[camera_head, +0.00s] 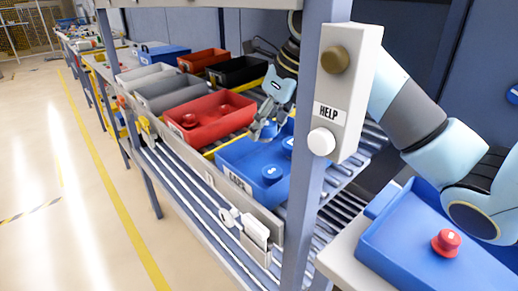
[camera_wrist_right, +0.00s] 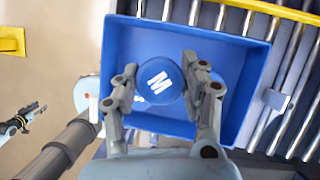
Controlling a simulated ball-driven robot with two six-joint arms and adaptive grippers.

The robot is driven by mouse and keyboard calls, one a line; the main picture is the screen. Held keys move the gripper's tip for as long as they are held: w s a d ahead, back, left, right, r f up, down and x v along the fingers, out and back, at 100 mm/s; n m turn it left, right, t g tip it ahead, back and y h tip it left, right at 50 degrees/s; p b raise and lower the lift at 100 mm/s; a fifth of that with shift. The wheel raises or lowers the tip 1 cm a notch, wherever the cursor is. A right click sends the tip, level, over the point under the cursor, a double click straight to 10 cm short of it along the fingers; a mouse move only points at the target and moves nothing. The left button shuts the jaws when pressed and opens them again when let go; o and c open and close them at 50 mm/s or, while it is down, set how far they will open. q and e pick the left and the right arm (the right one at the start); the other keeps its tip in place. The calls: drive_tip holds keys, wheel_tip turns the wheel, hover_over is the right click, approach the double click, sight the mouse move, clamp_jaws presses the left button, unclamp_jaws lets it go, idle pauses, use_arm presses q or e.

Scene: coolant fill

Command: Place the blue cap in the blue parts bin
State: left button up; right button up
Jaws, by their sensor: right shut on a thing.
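My right gripper (camera_head: 264,130) reaches down over the blue parts bin (camera_head: 236,170) on the rack; the bin carries a label reading CAPS. In the right wrist view the gripper (camera_wrist_right: 158,88) is shut on a round blue cap (camera_wrist_right: 159,78) with a white M on top. The bin (camera_wrist_right: 232,48) lies beneath it. In the head view the held cap is mostly hidden by the fingers. Blue caps (camera_head: 271,174) sit in the bin. My left gripper (camera_wrist_right: 28,116) seems to show small at the left of the wrist view; its opening is unclear.
A red bin (camera_head: 222,125) with red caps stands beside the blue bin, with grey and black bins beyond. A post with a HELP button box (camera_head: 345,95) stands close in front. A blue tray (camera_head: 400,235) with a red cap (camera_head: 446,243) is at the lower right.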

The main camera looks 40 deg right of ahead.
sight(253, 163)
drive_tip(key=shift+w+a+r, duration=0.1)
drive_tip(key=shift+w+a, duration=0.1)
drive_tip(key=shift+w, duration=0.3)
drive_tip(key=shift+w+a, duration=0.15)
drive_tip(key=shift+w, duration=0.3)
drive_tip(key=shift+s+f, duration=0.1)
drive_tip(key=shift+f, duration=0.7)
drive_tip(key=shift+s+d+f, duration=0.1)
drive_tip(key=shift+d+f, duration=0.05)
drive_tip(key=shift+f, duration=2.7)
drive_tip(key=o, duration=0.6)
drive_tip(key=shift+f, duration=0.1)
drive_tip(key=shift+o, duration=0.7)
